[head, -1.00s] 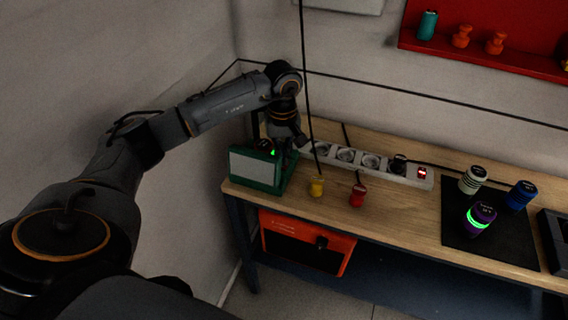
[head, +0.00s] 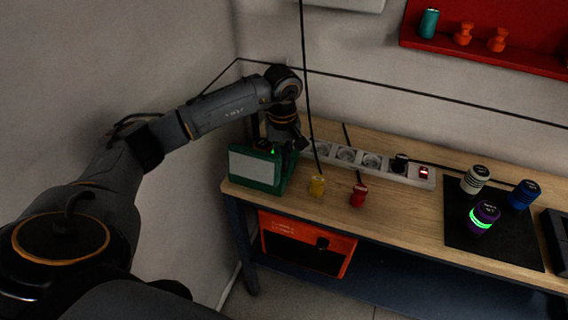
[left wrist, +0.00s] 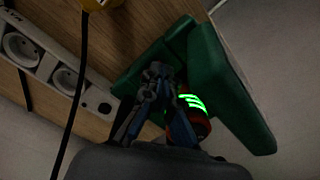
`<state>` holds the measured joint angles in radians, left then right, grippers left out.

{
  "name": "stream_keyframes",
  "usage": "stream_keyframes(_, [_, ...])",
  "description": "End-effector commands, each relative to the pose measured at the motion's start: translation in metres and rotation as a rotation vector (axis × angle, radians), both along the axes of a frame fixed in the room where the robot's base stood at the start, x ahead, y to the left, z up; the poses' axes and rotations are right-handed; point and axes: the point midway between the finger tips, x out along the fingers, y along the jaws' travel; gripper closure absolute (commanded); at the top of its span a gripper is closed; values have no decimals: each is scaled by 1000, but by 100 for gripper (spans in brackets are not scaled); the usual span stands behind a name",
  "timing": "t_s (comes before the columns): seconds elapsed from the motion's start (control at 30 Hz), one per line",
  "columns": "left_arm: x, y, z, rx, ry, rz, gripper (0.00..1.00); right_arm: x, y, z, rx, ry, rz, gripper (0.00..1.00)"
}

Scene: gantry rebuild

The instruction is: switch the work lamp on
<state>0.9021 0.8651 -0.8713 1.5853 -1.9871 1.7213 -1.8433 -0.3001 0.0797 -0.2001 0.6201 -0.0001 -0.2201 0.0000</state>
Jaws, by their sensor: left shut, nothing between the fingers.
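The work lamp (head: 256,168) is a green housing with a pale, unlit-looking front panel, standing at the left end of the bench. Its green body (left wrist: 222,85) fills the right of the left wrist view. A dark and red cylinder with glowing green bands (left wrist: 190,112) stands in it, beside my fingers. My left gripper (left wrist: 157,75) is shut and empty, its fingertips over the green housing; whether they touch it cannot be told. In the head view the gripper (head: 282,152) is behind the lamp's panel, partly hidden. The lamp's switch is not clearly visible. My right gripper is not in view.
A power strip (head: 390,171) with a red-lit switch lies right of the lamp. A yellow plug (head: 317,185) and a red plug (head: 358,196) are near the front edge. A cable hangs close to my wrist. Several canisters stand on a black mat (head: 470,236) at right.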

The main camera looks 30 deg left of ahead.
Motion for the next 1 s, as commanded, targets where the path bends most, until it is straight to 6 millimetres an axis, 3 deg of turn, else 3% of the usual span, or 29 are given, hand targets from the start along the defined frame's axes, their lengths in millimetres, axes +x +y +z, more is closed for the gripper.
stream_keyframes(0.47, [-1,0,-5,1,4,0,100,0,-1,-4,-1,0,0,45])
stream_keyframes(1.0, [0,0,37,1,0,0,100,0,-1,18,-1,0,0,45])
